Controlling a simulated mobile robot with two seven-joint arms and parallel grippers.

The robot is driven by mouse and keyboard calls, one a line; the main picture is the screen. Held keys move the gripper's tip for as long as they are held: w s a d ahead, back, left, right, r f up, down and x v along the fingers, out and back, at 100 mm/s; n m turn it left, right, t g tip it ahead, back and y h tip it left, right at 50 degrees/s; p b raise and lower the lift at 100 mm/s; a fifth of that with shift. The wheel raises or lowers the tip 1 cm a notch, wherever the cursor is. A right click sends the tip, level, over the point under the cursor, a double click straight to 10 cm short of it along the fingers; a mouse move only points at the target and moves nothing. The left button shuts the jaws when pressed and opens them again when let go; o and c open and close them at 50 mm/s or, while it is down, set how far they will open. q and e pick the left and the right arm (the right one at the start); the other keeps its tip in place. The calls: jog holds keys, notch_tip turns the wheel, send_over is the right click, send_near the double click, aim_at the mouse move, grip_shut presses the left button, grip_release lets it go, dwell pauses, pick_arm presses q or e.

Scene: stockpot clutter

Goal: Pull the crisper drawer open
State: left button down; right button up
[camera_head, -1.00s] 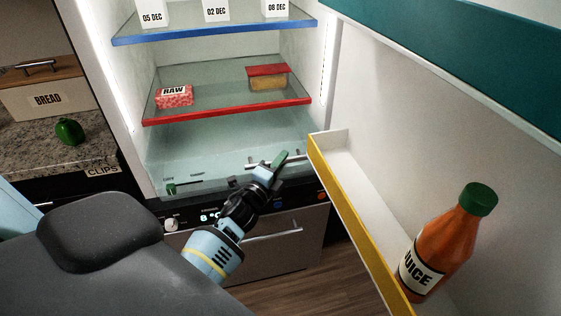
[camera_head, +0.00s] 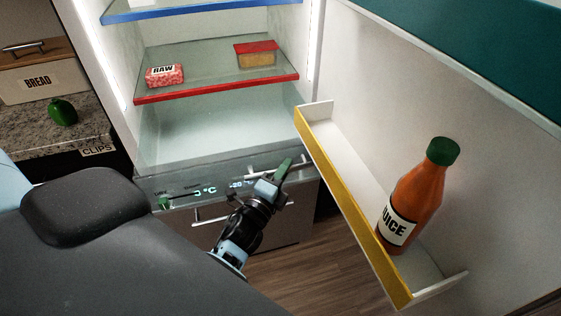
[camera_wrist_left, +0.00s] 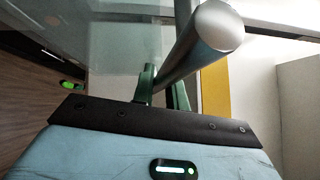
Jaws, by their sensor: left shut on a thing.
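The crisper drawer (camera_head: 215,168) is a clear bin at the bottom of the open fridge. Its front stands out over the appliance front below, whose lit display shows through it. The drawer's metal bar handle (camera_head: 262,170) is on the right part of that front. My left gripper (camera_head: 284,170) is at the right end of the handle. In the left wrist view, the green fingers of my left gripper (camera_wrist_left: 164,88) are shut on the round handle bar (camera_wrist_left: 200,45), one on each side. My right gripper is not in view.
The fridge door, with a yellow-edged bin (camera_head: 350,205) holding a juice bottle (camera_head: 415,200), stands open close to the right of my gripper. A red-edged shelf (camera_head: 215,88) is above the drawer. A counter (camera_head: 80,135) is at left.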

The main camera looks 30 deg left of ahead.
pick_arm(q)
jog(key=shift+s+d, duration=0.1)
jog(key=shift+d, duration=0.05)
jog(key=c, duration=1.4)
grip_release()
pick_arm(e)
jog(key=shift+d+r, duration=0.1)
